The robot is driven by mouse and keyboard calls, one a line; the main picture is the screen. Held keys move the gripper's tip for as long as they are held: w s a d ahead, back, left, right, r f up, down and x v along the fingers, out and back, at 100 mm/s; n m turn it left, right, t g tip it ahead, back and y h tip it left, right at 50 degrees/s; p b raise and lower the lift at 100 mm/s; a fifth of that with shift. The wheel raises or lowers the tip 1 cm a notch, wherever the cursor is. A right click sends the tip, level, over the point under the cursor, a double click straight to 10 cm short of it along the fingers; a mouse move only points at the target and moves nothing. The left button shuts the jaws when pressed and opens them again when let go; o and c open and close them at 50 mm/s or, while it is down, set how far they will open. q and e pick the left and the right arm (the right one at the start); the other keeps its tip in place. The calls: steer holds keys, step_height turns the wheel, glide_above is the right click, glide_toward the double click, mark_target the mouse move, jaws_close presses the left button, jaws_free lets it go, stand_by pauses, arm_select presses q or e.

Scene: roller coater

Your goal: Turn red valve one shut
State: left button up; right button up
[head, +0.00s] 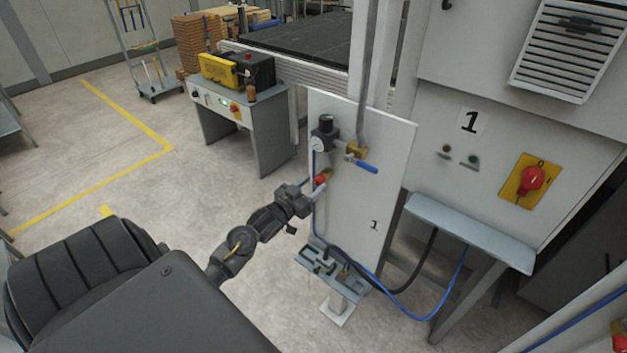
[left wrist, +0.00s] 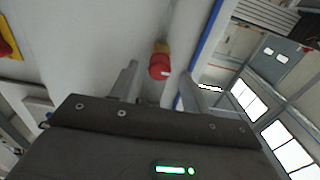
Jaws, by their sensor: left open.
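The red valve (head: 321,180) is a small red knob on a brass fitting, on the left part of the white panel marked 1 (head: 374,226). It also shows in the left wrist view (left wrist: 159,70), straight ahead between the fingers. My left gripper (head: 312,189) is open and empty, right at the knob, with a finger on each side in the left wrist view (left wrist: 161,76). I cannot tell whether a finger touches the knob. In the head view the gripper partly covers the valve's surroundings. My right gripper is not in view.
Above the valve are a black regulator with a gauge (head: 321,138) and a blue-handled lever valve (head: 362,164). A blue hose (head: 405,316) runs below. A red rotary switch on a yellow plate (head: 532,180) is at right. Floor on the left is clear.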

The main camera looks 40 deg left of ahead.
arm_select(q)
steer(key=shift+w, duration=0.7)
